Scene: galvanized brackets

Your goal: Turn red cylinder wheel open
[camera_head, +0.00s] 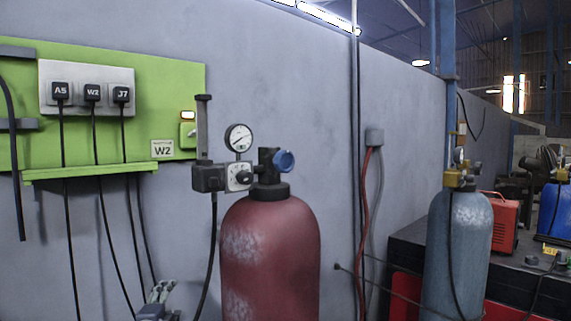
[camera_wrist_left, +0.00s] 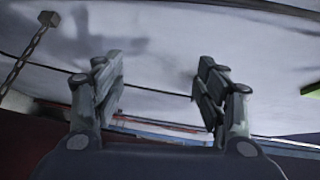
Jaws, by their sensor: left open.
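The red cylinder (camera_head: 268,250) stands upright in front of the grey wall in the head view. A black valve sits on its top, and the blue wheel (camera_head: 284,161) is on the valve's right side. A round pressure gauge (camera_head: 238,138) and a black regulator block (camera_head: 208,176) are to the left of the valve. My left gripper (camera_head: 160,291) shows at the bottom edge, left of the cylinder and well below the wheel. In the left wrist view the left gripper (camera_wrist_left: 158,90) has its two fingers wide apart with nothing between them. My right gripper is not in view.
A green panel (camera_head: 190,80) with plugs labelled A5, W2 and J7 is on the wall at left, with cables hanging down. A grey-blue cylinder (camera_head: 457,250) stands at right beside a dark bench (camera_head: 408,250) and a red box (camera_head: 503,222). A black hose hangs from the regulator.

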